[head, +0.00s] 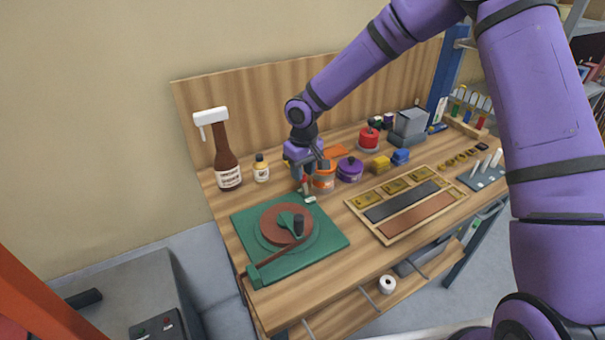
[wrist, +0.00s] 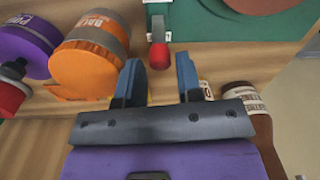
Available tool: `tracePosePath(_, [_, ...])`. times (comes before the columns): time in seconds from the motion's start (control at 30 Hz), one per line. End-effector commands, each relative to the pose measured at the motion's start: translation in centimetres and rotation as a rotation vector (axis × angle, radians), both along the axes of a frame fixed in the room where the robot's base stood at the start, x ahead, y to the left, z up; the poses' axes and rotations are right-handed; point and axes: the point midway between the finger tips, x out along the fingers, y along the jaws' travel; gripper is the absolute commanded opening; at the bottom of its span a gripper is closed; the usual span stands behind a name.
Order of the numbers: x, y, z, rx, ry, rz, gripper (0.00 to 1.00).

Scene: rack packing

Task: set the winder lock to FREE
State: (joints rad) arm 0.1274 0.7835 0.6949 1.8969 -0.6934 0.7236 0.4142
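The winder is a green base plate (head: 327,237) with a brown disc (head: 270,228) and a dark crank knob on top. At its back edge stands a small lever with a red tip (head: 305,179), beside a small white label (head: 310,199). In the wrist view the red tip (wrist: 159,56) lies just beyond and between my fingertips, with pale label patches by its base. The label text is unreadable, so I cannot tell the lock's setting. My gripper (wrist: 159,66) is open and empty; in the head view it hangs over the winder's back edge (head: 307,176).
Orange (head: 324,178) and purple (head: 350,169) tubs stand close right of my gripper. A brown bottle (head: 226,155) and a small bottle (head: 261,168) stand to the left. A wooden tray (head: 441,211) lies right of the winder. A wooden panel backs the bench.

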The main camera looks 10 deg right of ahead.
Motion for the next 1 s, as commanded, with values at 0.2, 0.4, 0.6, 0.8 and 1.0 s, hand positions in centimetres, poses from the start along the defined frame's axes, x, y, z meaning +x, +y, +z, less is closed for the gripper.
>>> tracePosePath(0.2, [-0.06, 0.08, -1.21, 0.000, 0.000, 0.002, 0.33])
tracePosePath(0.4, [-0.05, 0.06, -1.28, 0.000, 0.000, 0.001, 0.33])
tracePosePath(0.6, [-0.05, 0.05, -1.26, 0.000, 0.000, 0.001, 0.01])
tracePosePath(0.8, [-0.08, 0.04, -1.23, 0.002, -0.005, 0.001, 0.00])
tracePosePath(1.0, [-0.29, -0.06, -1.10, 0.015, -0.042, 0.002, 0.00])
